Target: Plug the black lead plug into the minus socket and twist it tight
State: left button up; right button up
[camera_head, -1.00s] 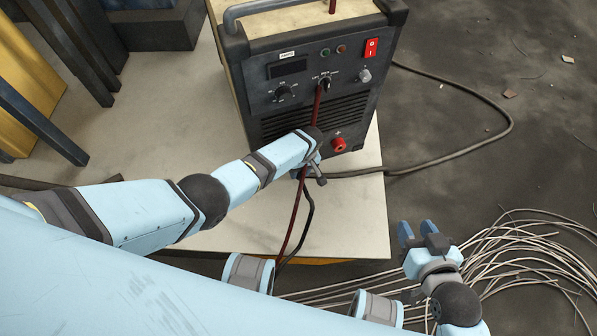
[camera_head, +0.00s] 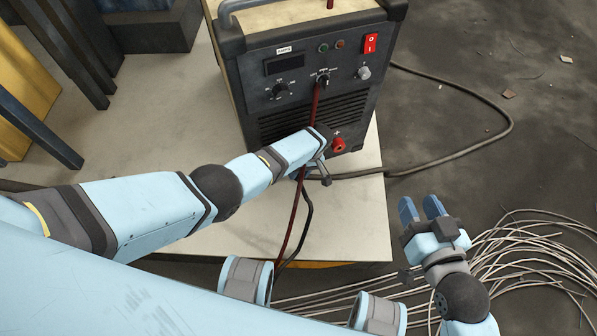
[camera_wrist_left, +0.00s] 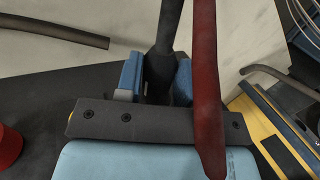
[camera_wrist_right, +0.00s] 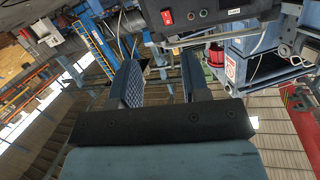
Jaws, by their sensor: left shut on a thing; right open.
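The welding machine (camera_head: 318,95) stands on a pale board, its front panel towards me. My left gripper (camera_head: 308,172) is at the panel's lower edge, shut on the black lead plug (camera_wrist_left: 160,75), which sits between the blue fingers in the left wrist view. The black lead (camera_head: 308,210) hangs below the gripper. The minus socket is hidden behind my left wrist, so I cannot tell whether the plug is in it. The red plus socket (camera_head: 338,145) is just right of the wrist. My right gripper (camera_head: 422,207) is open and empty, well right of the machine.
A red cable (camera_head: 296,205) runs down the panel and crosses close in front of the left gripper. A dark cable (camera_head: 445,160) loops over the floor on the right. Loose wires (camera_head: 530,255) lie near the right gripper. The pale board (camera_head: 355,215) is clear at front right.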

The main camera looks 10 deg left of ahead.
pick_arm(q)
jog(key=shift+s+a+f+y+b, duration=0.1)
jog(key=shift+a+f+y+b, duration=0.15)
jog(key=shift+y+b, duration=0.05)
jog(key=o, duration=1.1)
jog(key=shift+r, duration=0.1)
jog(key=shift+o, duration=0.2)
pick_arm(e)
jog(key=shift+w+a+r, duration=0.1)
jog(key=shift+a+r, duration=0.3)
jog(key=shift+r, duration=0.25)
pick_arm(q)
jog(key=shift+d, duration=0.1)
jog(key=shift+d+r, duration=0.1)
jog(key=shift+r, duration=0.2)
jog(key=p+v, duration=0.5)
jog(key=v, duration=0.8)
jog(key=shift+w, duration=0.35)
pick_arm(e)
jog(key=s+d+f+g+h, duration=0.1)
jog(key=s+d+f+g, duration=0.1)
jog(key=f, duration=0.4)
jog(key=shift+s+d+g+h, duration=0.15)
jog(key=shift+d+g+h, duration=0.25)
jog(key=shift+d, duration=0.25)
jog(key=shift+r, duration=0.1)
